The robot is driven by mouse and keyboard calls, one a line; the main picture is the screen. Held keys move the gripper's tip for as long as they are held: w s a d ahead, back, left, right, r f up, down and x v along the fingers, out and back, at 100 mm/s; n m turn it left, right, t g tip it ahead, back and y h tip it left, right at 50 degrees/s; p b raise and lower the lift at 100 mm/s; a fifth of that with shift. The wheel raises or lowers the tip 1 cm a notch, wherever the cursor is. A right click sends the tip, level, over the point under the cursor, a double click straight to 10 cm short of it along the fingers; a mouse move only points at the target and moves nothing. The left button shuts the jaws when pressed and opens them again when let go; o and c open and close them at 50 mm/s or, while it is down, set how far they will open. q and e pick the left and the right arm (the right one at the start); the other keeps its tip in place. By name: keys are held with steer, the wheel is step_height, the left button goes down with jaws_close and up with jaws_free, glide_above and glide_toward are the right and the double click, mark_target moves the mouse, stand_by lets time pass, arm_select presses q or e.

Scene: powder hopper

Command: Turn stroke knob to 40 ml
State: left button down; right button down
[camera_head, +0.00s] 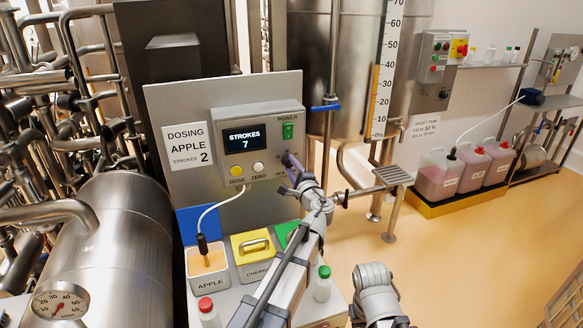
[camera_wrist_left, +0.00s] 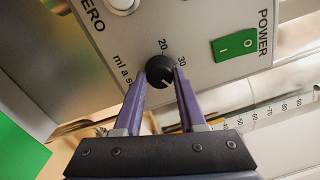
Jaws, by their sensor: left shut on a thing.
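The dosing control box (camera_head: 262,118) has a display reading STROKES 7, a yellow DOSE button (camera_head: 236,171), a white ZERO button (camera_head: 258,167) and a green POWER switch (camera_head: 288,131). The black stroke knob (camera_wrist_left: 159,69) shows in the left wrist view, with the marks 20 and 30 beside it; the rest of its scale is hidden. A pale pointer line on the knob slants to the lower right in that view. My left gripper (camera_head: 289,161) is shut on the knob, its purple fingers (camera_wrist_left: 160,80) on either side. My right gripper is not in view.
A sign (camera_head: 188,146) reads DOSING APPLE STROKES 2. Below the box stand an APPLE container (camera_head: 208,279) with a tube in it, a yellow-lidded CHERRY container (camera_head: 251,271), and small bottles with red (camera_head: 206,305) and green (camera_head: 324,272) caps. A steel tank stands behind.

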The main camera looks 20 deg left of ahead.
arm_select(q)
steer(key=shift+c, duration=2.4)
jaws_free()
steer(key=v, duration=0.8)
steer(key=shift+w, duration=0.1)
